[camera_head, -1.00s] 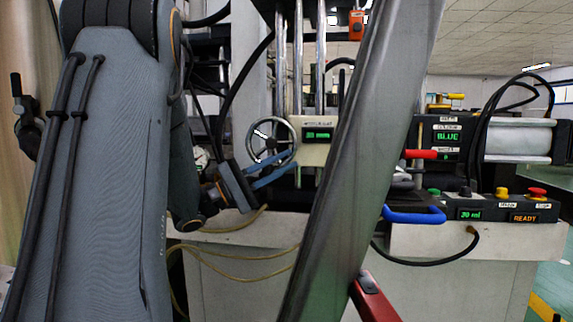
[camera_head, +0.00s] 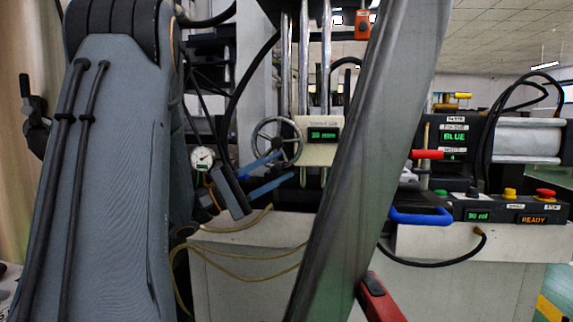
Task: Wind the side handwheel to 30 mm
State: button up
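The side handwheel (camera_head: 263,127), a spoked metal wheel, stands upright at the left of a cream box. The box's green display (camera_head: 323,135) seems to read 30 mm, but the digits are small and blurred. My gripper (camera_head: 286,167) has two blue fingers reaching in from the lower left. They are spread apart, with a visible gap. The upper finger overlaps the wheel's lower part in the picture; the other passes just below the rim. I cannot tell whether either touches it.
A round dial gauge (camera_head: 202,158) sits left of the wheel. Vertical steel columns (camera_head: 304,60) rise behind the box. At right are a red handle (camera_head: 427,154), a blue handle (camera_head: 420,216) and a control panel (camera_head: 510,211) showing READY. Yellowish hoses (camera_head: 245,255) hang below.

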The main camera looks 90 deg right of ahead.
jog(key=shift+v, duration=2.25)
